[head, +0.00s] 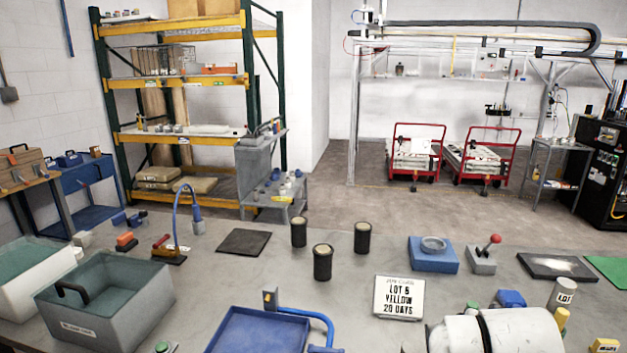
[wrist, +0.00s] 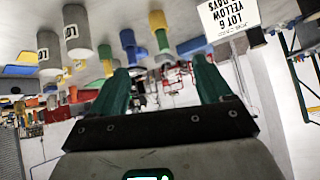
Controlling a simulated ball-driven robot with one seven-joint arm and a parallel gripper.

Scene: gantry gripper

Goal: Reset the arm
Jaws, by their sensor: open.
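My gripper (wrist: 162,72) shows in the wrist view, with two green fingers spread apart on a dark bar. Nothing is between the fingers. The wrist view is upside down, and past the fingers it shows a grey cylinder (wrist: 77,32) and a white sign (wrist: 229,17) reading LOT 6 YELLOW 20 DAYS. White rounded arm links of mine stand at the lower right of the head view. The fingers cannot be made out in the head view.
The grey table carries a sign (head: 399,297), several black cylinders such as one (head: 322,262) at the middle, a blue block (head: 433,255), a red-knobbed lever (head: 483,258), a grey bin (head: 107,300) and a blue tray (head: 258,332). Shelving (head: 180,80) and red carts (head: 415,150) stand beyond.

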